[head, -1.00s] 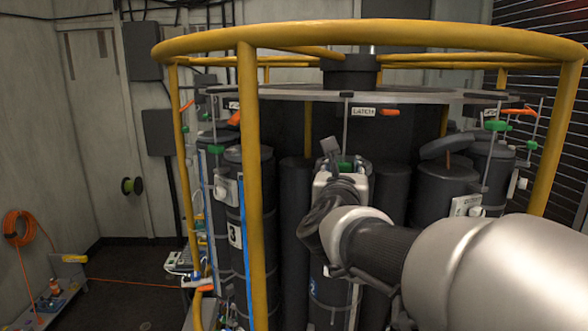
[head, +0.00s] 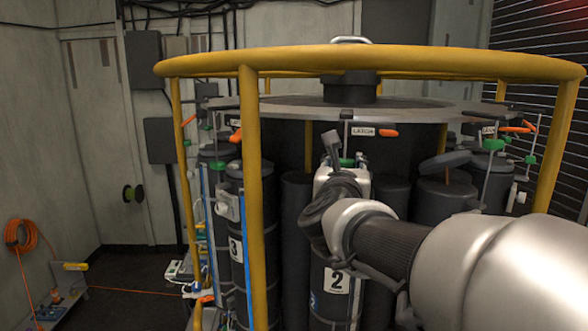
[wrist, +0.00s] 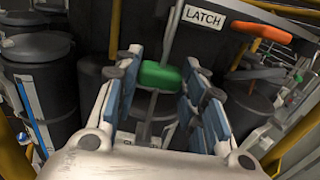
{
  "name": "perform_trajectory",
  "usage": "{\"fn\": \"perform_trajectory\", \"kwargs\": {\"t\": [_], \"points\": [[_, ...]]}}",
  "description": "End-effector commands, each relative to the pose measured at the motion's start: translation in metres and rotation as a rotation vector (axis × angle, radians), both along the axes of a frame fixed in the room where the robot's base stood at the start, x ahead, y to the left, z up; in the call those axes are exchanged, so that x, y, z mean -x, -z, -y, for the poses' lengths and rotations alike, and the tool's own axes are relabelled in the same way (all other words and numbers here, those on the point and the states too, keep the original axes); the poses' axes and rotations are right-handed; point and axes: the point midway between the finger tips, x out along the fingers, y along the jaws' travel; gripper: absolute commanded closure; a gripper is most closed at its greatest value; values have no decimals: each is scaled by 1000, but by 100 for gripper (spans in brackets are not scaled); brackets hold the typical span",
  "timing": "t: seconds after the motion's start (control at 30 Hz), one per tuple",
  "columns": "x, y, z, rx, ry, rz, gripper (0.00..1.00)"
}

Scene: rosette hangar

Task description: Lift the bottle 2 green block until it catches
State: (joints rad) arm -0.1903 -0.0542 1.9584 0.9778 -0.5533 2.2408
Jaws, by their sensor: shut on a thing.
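Bottle 2 (head: 336,281) is a dark cylinder with a white "2" label, standing at the front of the rosette. Above it, the green block (head: 347,162) sits on a thin upright rod. My gripper (head: 345,168) is at the block, below the white LATCH label (head: 363,131). In the wrist view the green block (wrist: 160,76) lies between my blue-padded fingers, and my gripper (wrist: 162,80) is shut on it. The orange latch tab (head: 388,133) also shows in the wrist view (wrist: 258,32), pointing right. The contact faces are partly hidden.
A yellow ring frame (head: 250,190) with upright posts surrounds the rosette. A grey top plate (head: 420,108) hangs above the block. Bottle 3 (head: 236,249) stands to the left. Other dark bottles and green blocks (head: 494,145) stand around. An orange cable coil (head: 20,236) hangs at far left.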

Motion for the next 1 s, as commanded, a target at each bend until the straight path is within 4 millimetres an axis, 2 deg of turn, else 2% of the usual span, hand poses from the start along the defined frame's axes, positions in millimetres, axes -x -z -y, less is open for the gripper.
{"fn": "perform_trajectory", "kwargs": {"t": [0.03, 0.8, 1.0], "points": [[0, -8, 0, 0, 1, 9, 96], [1, -48, 1, 1, 2, 10, 96], [0, -46, 1, 1, 2, 6, 96]]}}
